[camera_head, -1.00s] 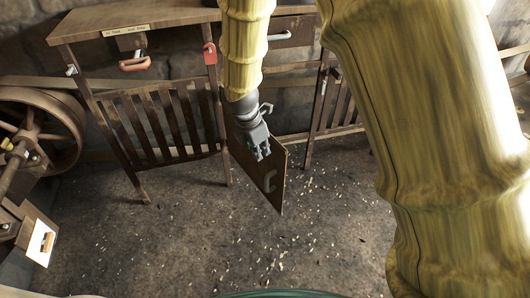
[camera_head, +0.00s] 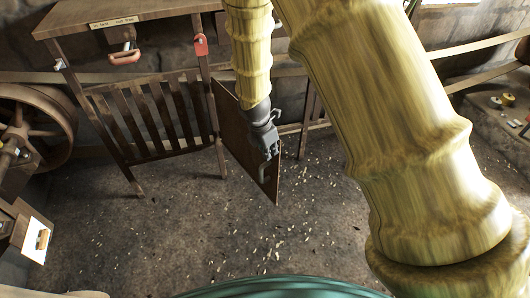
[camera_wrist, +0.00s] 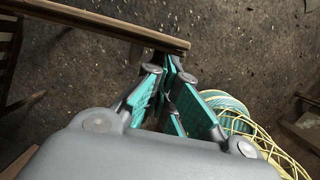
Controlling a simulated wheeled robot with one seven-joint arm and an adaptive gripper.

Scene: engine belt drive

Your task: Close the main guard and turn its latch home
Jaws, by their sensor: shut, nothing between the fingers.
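The main guard appears to be the brown hinged panel (camera_head: 238,130), standing swung open from the slatted frame's right post. A small pull handle (camera_head: 263,172) shows near its free end. My gripper (camera_head: 271,155) is at the panel's outer part, pointing down, overlapping it in the head view. In the wrist view the closed fingertips (camera_wrist: 172,68) are just beside the panel's edge (camera_wrist: 110,22); whether they touch it I cannot tell. The fingers are shut with nothing between them. I cannot say for sure which fitting is the latch; a small metal piece (camera_head: 60,64) sits on the left post.
A slatted frame (camera_head: 150,120) stands under a wooden top (camera_head: 130,14). A red tag-like piece (camera_head: 201,45) and a red handle (camera_head: 124,58) are on it. A spoked wheel (camera_head: 38,125) is at left. The floor (camera_head: 190,230) in front is open.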

